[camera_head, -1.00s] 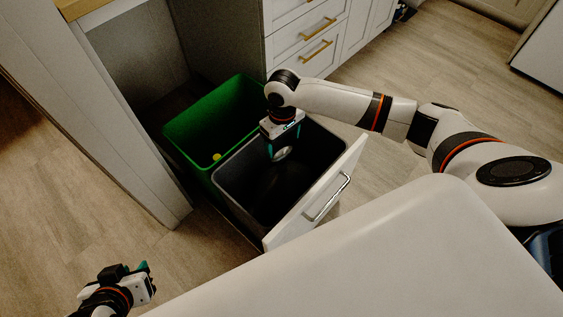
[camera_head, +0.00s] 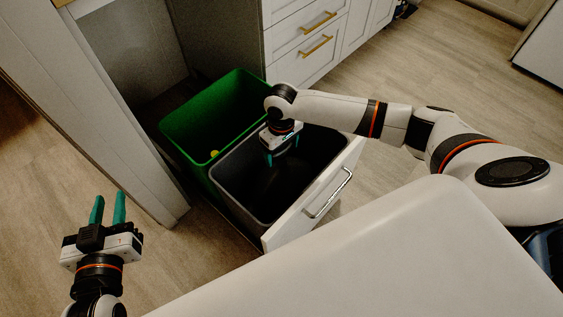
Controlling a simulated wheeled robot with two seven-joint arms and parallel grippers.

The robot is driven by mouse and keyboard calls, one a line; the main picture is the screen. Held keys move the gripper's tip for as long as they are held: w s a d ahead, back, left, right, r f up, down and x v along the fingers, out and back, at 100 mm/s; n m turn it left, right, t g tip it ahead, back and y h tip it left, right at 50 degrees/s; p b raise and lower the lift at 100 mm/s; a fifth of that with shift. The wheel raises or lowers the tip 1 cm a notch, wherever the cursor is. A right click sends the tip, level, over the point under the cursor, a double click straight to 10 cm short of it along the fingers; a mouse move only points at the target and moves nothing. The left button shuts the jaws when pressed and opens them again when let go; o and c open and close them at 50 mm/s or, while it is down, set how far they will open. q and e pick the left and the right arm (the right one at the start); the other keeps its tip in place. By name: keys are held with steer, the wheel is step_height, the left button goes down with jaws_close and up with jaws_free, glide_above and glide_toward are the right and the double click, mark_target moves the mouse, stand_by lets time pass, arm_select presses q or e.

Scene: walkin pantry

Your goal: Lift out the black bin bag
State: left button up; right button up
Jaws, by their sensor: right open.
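A dark grey bin (camera_head: 232,211) stands in the pulled-out drawer in the head view. Its inside is very dark, and I cannot make out a separate black bag (camera_head: 262,190) from the bin's lining. My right gripper (camera_head: 283,158) points down into the top of this bin near its far rim. It is open, with teal fingers apart and nothing seen between them. My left gripper (camera_head: 108,208) is out at the lower left over the floor, away from the bins. Its two teal fingers point up the picture, apart and empty.
A green bin (camera_head: 187,137) with a small yellow item (camera_head: 214,153) inside stands beside the grey bin. The white drawer front (camera_head: 306,215) with its metal handle is on the near right side. A cabinet panel (camera_head: 110,130) rises at left; white drawers (camera_head: 310,40) stand behind.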

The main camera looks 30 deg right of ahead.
steer(key=shift+f, duration=0.25)
jaws_close()
steer(key=shift+w+r, duration=0.1)
steer(key=shift+r, duration=0.05)
stand_by(0.4)
